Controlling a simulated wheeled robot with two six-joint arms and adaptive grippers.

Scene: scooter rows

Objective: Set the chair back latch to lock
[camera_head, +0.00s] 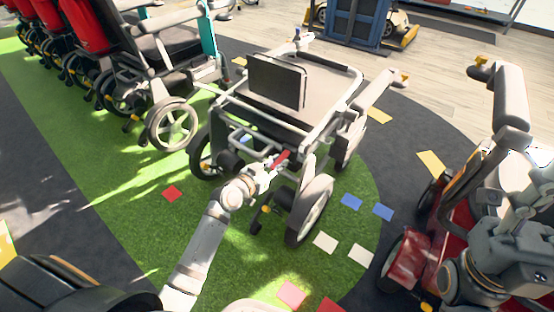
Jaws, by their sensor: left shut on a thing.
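A wheelchair-like chair (318,125) with a light grey tube frame stands on the green and dark floor in front of me. A dark flat panel (277,80) stands up from its frame. A red lever (282,158), which looks like the back latch, sits low on the near side of the frame. My left gripper (272,172) reaches in from the lower left and is shut at this lever. The fingers are small and partly hidden, so the exact grip is hard to see. At the right edge, grey parts of my right arm show, but its fingers cannot be made out.
Red and black chairs (90,25) stand in a row at the upper left. A red scooter (405,258) with a grey upright armrest is close on the right. A blue cart (355,22) stands at the back. Coloured flat squares lie on the open floor.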

